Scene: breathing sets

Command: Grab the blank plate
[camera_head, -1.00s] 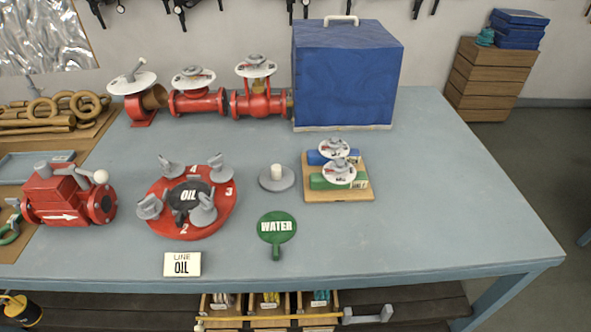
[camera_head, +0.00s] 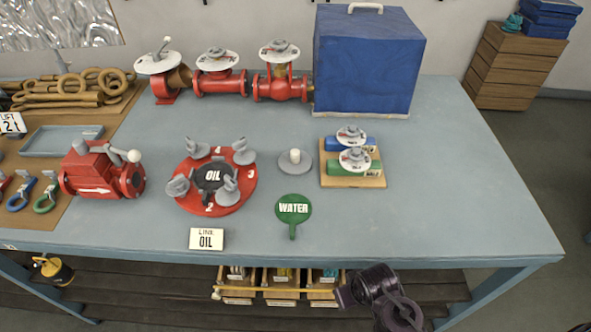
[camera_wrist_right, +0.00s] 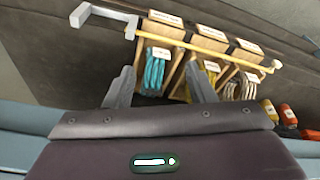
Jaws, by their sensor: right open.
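Nothing in view is marked as blank. Two round plates with handles show in the head view: a green one lettered WATER (camera_head: 293,209), lying flat near the table's front, and a dark one lettered OIL (camera_head: 212,178), lying on the red numbered disc among grey clamps. A LINE OIL card (camera_head: 206,239) stands in front of the disc. My right gripper (camera_wrist_right: 160,68) is open and empty in the wrist view, facing the bins below the table. Its dark arm (camera_head: 380,295) shows below the table's front edge. My left gripper is out of view.
Bins (camera_head: 282,285) with a yellow bar sit under the table (camera_head: 450,200). A grey round base with a white peg (camera_head: 295,161) and a wooden board with valves (camera_head: 353,183) stand right of the disc. A blue box (camera_head: 366,62) is behind. The table's right side is clear.

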